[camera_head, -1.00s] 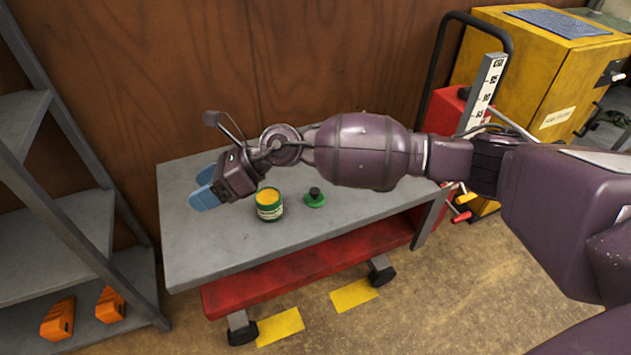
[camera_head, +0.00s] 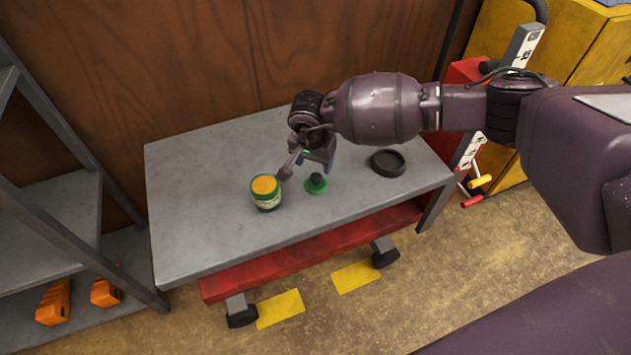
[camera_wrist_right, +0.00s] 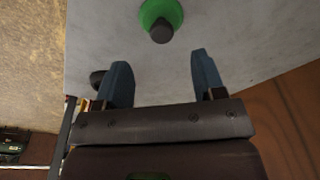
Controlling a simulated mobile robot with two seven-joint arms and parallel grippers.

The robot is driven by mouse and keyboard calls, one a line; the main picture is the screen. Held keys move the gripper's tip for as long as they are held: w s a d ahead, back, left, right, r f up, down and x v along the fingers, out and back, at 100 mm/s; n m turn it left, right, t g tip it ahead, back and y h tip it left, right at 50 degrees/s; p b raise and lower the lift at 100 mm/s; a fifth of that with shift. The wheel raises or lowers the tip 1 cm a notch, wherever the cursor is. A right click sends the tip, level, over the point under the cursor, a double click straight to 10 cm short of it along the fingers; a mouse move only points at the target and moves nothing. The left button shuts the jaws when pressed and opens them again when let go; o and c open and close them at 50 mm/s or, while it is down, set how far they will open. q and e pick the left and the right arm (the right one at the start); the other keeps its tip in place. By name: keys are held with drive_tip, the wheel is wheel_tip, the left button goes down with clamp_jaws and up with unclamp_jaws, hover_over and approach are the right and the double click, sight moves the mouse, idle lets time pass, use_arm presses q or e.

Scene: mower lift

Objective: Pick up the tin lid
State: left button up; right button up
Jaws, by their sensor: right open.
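The green lid with a dark knob (camera_head: 316,184) lies on the grey cart top, just right of the open green tin (camera_head: 265,192) with yellow contents. It also shows at the top of the right wrist view, green with its knob (camera_wrist_right: 161,14). My right gripper (camera_head: 318,163) points down just behind the lid, its blue fingers partly hidden by the wrist. In the right wrist view the gripper (camera_wrist_right: 160,72) is open and empty, with the lid ahead of the gap between its fingertips, apart from them. My left gripper is not in view.
A black round dish (camera_head: 388,163) lies on the cart top (camera_head: 200,190) right of the lid. A grey shelf (camera_head: 50,220) stands at left, a brown wall behind, a yellow cabinet (camera_head: 590,50) at back right. The cart's left part is clear.

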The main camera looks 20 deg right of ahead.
sight(316, 176)
drive_tip(key=f, duration=0.3)
drive_tip(key=f+b, duration=0.1)
drive_tip(key=f, duration=0.1)
drive_tip(key=w+d+f+b, duration=0.1)
drive_tip(key=f, duration=0.2)
drive_tip(key=shift+w+f, duration=0.1)
drive_tip(key=shift+f, duration=0.2)
drive_tip(key=shift+r, duration=0.2)
drive_tip(key=shift+c, duration=0.2)
drive_tip(key=c, duration=1)
